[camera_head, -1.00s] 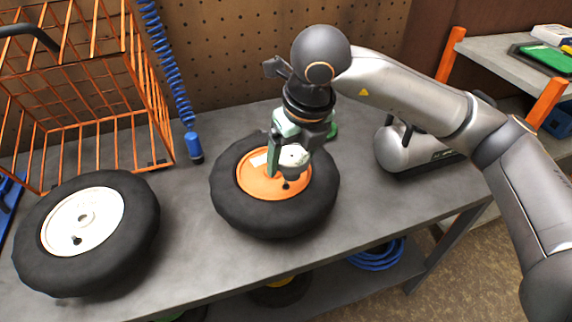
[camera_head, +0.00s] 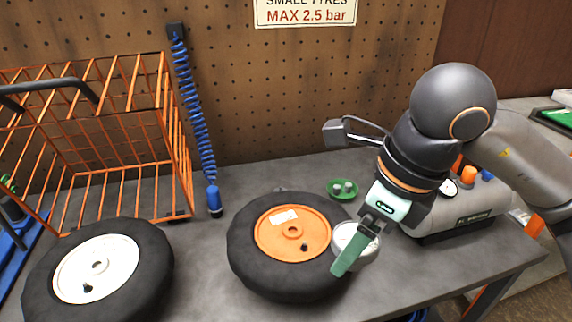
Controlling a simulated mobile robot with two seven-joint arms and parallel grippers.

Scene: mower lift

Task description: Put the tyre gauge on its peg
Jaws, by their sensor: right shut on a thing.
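My right gripper (camera_head: 349,258) is shut on the tyre gauge (camera_head: 345,237), a round pale dial partly hidden behind the green finger. The gauge is held at the right edge of the orange-hubbed tyre (camera_head: 245,251), overlapping it in the picture; I cannot tell whether they touch. The pegboard (camera_head: 300,85) stands behind the bench, but I cannot make out a peg for the gauge on it. My left gripper is not in view.
A white-hubbed tyre (camera_head: 150,262) lies at the left before an orange wire cage (camera_head: 128,160). A coiled blue hose (camera_head: 199,120) hangs on the pegboard. A green dish (camera_head: 342,189) and a grey compressor (camera_head: 455,218) are on the bench (camera_head: 270,180). A sign (camera_head: 305,12) is above.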

